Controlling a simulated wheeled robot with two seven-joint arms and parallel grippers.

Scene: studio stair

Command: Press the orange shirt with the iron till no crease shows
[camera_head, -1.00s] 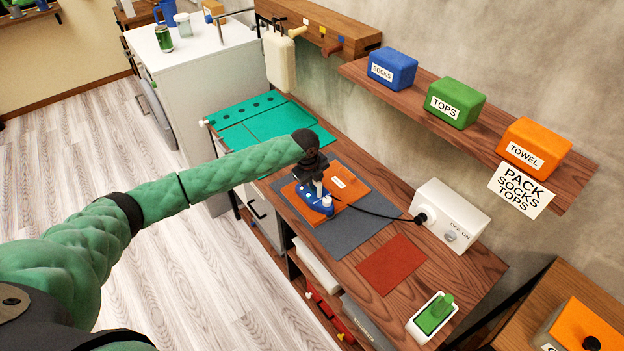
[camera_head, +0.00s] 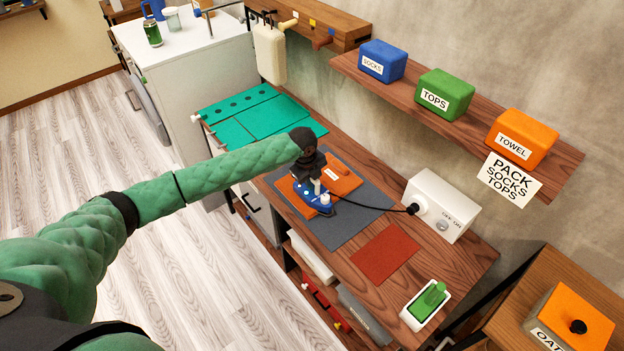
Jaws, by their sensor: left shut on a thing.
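The orange shirt (camera_head: 345,179) lies as a flat folded rectangle on the grey pressing mat (camera_head: 352,222) on the wooden counter. A white mark shows on its upper part; I cannot make out creases at this size. The blue iron (camera_head: 309,204) rests at the shirt's lower left edge, partly over the mat. My left gripper (camera_head: 316,182) is shut on the iron from above and hides part of it and of the shirt. A black cord runs from the iron to a white box (camera_head: 446,207) with an off/on label. My right gripper is not in view.
A red-brown pad (camera_head: 385,254) and a white tray with a green-handled tool (camera_head: 428,304) lie to the right on the counter. A teal board (camera_head: 262,118) lies at the left. Above, a shelf holds blue, green and orange boxes (camera_head: 522,137).

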